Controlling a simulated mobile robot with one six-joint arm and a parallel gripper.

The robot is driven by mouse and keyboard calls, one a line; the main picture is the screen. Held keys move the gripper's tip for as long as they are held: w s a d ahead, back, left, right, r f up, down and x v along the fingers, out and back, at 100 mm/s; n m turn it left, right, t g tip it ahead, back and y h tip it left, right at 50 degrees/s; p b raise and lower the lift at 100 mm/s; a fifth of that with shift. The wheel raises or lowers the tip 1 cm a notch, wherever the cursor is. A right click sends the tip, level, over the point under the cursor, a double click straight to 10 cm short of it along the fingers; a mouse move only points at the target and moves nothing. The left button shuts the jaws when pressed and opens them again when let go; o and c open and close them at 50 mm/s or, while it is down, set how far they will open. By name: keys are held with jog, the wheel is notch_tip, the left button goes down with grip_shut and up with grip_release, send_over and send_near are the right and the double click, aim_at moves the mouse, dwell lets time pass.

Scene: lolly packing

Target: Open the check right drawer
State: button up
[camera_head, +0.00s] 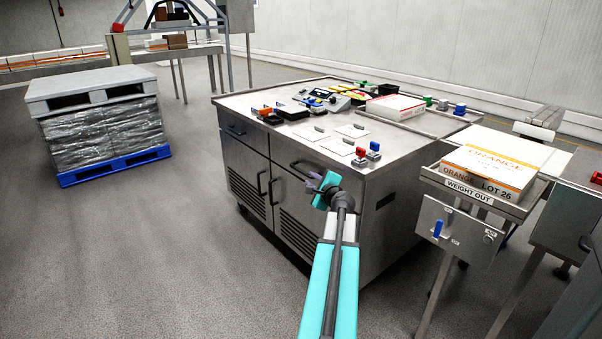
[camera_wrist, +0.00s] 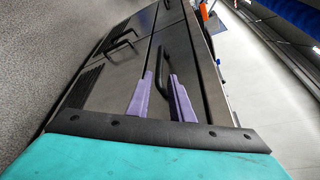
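The steel cabinet (camera_head: 375,225) has two drawers side by side above two louvred doors. The right drawer (camera_head: 285,152) looks closed, its front flush with the cabinet. Its dark bar handle (camera_head: 299,166) is partly hidden by my gripper (camera_head: 318,183) in the head view. In the wrist view the handle (camera_wrist: 163,72) stands between and just beyond the purple fingertips of my gripper (camera_wrist: 161,76). The fingers are apart, one on each side of the handle. I cannot tell whether either touches it.
The left drawer (camera_head: 240,130) is closed, and door handles (camera_head: 270,188) stand out below. The cabinet top (camera_head: 245,99) carries cards, tools and a carton. A weighing stand (camera_head: 460,230) with an orange-labelled box is at the right. The floor in front is clear.

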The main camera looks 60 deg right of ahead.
aim_at(303, 173)
jog(key=shift+b+x, duration=0.65)
jog(key=shift+x, duration=5.8)
grip_shut()
